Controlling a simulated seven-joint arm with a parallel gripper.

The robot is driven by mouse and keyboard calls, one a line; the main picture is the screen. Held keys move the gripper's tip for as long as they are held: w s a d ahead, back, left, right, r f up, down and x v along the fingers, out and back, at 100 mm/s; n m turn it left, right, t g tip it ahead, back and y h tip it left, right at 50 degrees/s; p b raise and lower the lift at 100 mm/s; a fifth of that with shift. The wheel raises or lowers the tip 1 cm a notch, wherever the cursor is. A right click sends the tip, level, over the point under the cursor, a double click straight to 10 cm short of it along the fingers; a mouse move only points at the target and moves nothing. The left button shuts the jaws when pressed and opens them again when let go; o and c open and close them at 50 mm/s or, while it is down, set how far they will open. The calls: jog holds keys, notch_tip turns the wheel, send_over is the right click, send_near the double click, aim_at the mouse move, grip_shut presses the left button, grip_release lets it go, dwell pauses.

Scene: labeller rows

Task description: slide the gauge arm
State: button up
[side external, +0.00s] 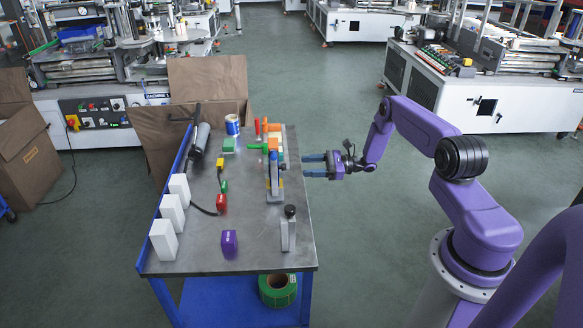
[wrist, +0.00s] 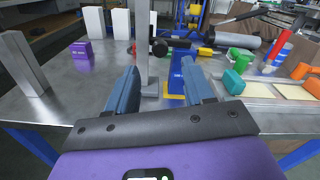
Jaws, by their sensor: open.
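What I take to be the gauge is an upright metal post on a grey base (side external: 274,197) at the table's right side. Its post (wrist: 143,45) stands just beyond my fingers in the wrist view, with a blue part (wrist: 189,78) beside it. I cannot make out clearly which piece is its arm. My gripper (side external: 304,165) is open and empty at the table's right edge, level with the table's middle. Its two blue-grey fingers (wrist: 160,88) point toward the post, apart from each other. Whether they touch anything is unclear.
A purple block (side external: 229,243) and white boxes (side external: 163,240) stand left. Red and green connectors (side external: 221,203) with a cable lie midway. Coloured blocks (side external: 275,140) stand beyond the gauge.

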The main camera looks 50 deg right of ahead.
aim_at(274, 172)
jog(key=x, duration=0.6)
jog(key=shift+w+a, duration=0.2)
jog(key=shift+a, duration=0.05)
